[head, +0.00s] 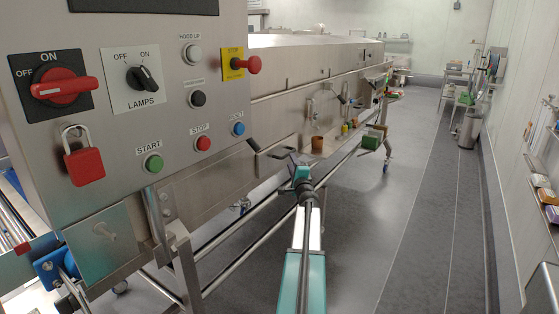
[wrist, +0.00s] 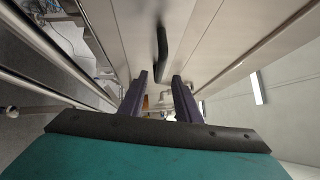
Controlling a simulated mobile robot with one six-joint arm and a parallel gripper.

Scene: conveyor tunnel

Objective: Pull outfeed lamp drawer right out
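A dark bar handle (head: 268,151) stands out from the long steel side of the tunnel (head: 285,115), just left of my gripper. I take it for the lamp drawer's handle, but no label is readable. In the wrist view a black handle (wrist: 162,42) lies on a pale steel face, ahead of my fingers and not between them. My gripper (head: 299,162) is at the end of the teal arm, close to the tunnel side. In the wrist view its two dark fingers (wrist: 159,95) are apart with nothing held. The drawer's edges cannot be made out.
A control panel (head: 120,110) with switches and a red padlock (head: 84,157) fills the left. A steel rail (head: 235,235) runs low along the tunnel.

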